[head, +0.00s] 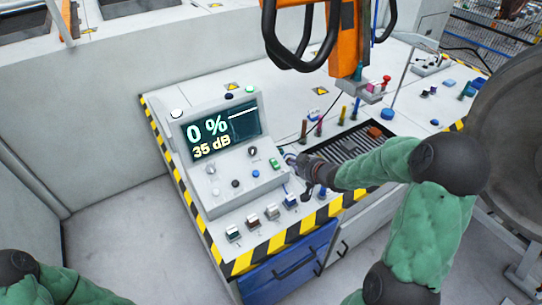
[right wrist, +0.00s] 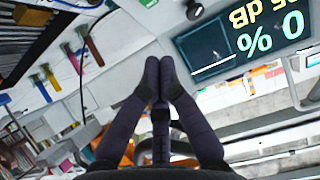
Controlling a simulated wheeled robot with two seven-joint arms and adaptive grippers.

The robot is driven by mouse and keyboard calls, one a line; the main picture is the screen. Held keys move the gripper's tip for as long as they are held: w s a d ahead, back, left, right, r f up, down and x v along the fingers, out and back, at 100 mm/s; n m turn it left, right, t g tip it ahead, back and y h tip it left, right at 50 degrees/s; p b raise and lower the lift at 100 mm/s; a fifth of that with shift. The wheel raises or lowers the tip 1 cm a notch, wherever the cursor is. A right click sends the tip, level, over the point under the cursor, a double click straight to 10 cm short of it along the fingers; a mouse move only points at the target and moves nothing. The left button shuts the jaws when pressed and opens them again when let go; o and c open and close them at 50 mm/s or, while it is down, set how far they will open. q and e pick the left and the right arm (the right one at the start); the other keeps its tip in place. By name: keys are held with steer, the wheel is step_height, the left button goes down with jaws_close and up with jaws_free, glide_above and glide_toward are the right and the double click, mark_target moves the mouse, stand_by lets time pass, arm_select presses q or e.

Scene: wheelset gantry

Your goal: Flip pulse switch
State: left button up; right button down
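The control box (head: 225,192) stands on the bench with a tilted screen (head: 222,131) reading "0 %" and "35 dB". Its lower face carries black knobs (head: 235,183), a green control (head: 274,163) and a blue button (head: 256,173). I cannot tell which control is the pulse switch. My right gripper (head: 298,161) is just right of the box's lower face. In the right wrist view its fingertips (right wrist: 160,75) meet, with nothing seen between them. The screen (right wrist: 245,40) appears upside down there, with a dark knob (right wrist: 194,10) nearby. My left gripper is outside the head view; only its arm shows.
Small block-shaped switches (head: 272,212) line the bench's front edge above hazard striping (head: 280,242). A dark slotted tray (head: 350,146) lies behind my right forearm. An orange machine part (head: 346,40) with black hoses hangs above the bench. A large grey wheel (head: 505,125) stands at right.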

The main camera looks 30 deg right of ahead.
steer(key=b, duration=0.4)
glide_toward(274, 162)
steer(key=w, duration=0.2)
steer(key=w+r, duration=0.1)
steer(key=w, duration=0.1)
steer(key=shift+w+a, duration=0.15)
steer(key=shift+a, duration=0.15)
steer(key=f, duration=0.1)
steer(key=f+b, duration=0.1)
steer(key=shift+w+f, duration=0.45)
steer(key=shift+f, duration=0.35)
steer(key=b, duration=0.2)
steer(key=f+t+b, duration=0.1)
steer(key=shift+s+f+b, duration=0.2)
steer(key=shift+f+b, duration=0.05)
steer(key=shift+b, duration=0.1)
steer(key=shift+r, duration=0.15)
steer(key=shift+r+p, duration=0.15)
steer(key=shift+p, duration=0.15)
